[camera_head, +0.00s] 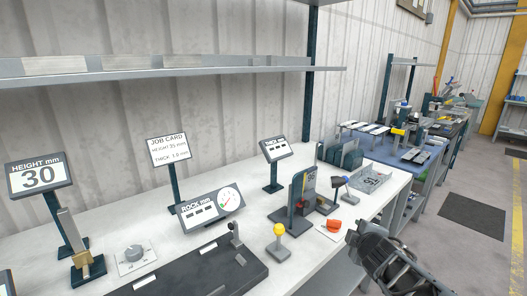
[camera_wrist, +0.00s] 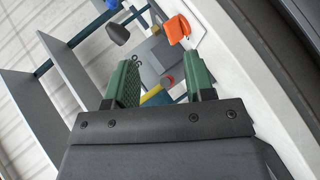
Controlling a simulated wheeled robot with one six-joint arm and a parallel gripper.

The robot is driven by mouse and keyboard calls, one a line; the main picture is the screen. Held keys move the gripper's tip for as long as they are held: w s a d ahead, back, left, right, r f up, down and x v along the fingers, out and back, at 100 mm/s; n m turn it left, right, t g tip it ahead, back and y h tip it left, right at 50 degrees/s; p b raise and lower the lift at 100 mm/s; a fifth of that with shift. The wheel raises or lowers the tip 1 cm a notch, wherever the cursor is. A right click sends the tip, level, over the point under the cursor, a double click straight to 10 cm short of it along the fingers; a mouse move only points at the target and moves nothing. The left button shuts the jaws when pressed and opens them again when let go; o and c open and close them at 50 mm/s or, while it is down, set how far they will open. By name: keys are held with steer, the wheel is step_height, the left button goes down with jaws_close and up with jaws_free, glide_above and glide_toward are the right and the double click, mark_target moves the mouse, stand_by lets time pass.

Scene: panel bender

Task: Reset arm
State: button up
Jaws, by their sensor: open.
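My gripper (camera_head: 385,255) is at the front right of the white bench in the head view, partly hidden by my arm. In the wrist view its two green fingers stand apart with nothing held between them (camera_wrist: 163,72). Beyond them I see a yellow-and-red item (camera_wrist: 158,92), an orange item (camera_wrist: 177,30) and a dark rounded head (camera_wrist: 117,33). The orange item also lies on the bench in the head view (camera_head: 333,226).
The white bench (camera_head: 160,228) carries a height display reading 30 (camera_head: 39,175), a job card (camera_head: 168,149), a dial panel (camera_head: 211,207), a dark flat fixture (camera_head: 185,275) and a yellow-knobbed post (camera_head: 278,242). A shelf (camera_head: 180,70) hangs above. Floor is open at right.

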steer(key=s+d+f+m+g+h+p, duration=0.1)
steer(key=s+m+g+h+p, duration=0.1)
steer(key=s+m+g, duration=0.35)
steer(key=s+a+r+m+g+y+p, duration=0.1)
steer(key=s+a+r+m+y+p, duration=0.1)
steer(key=s+a+m+p, duration=0.1)
steer(key=s+a+r+m+g+y+p, duration=0.1)
steer(key=s+a+m+g+y+p, duration=0.1)
steer(key=s+a, duration=0.4)
steer(key=shift+s+a+r+m+y+p, duration=0.3)
steer(key=shift+a+m+p, duration=0.4)
steer(key=shift+a+m, duration=0.45)
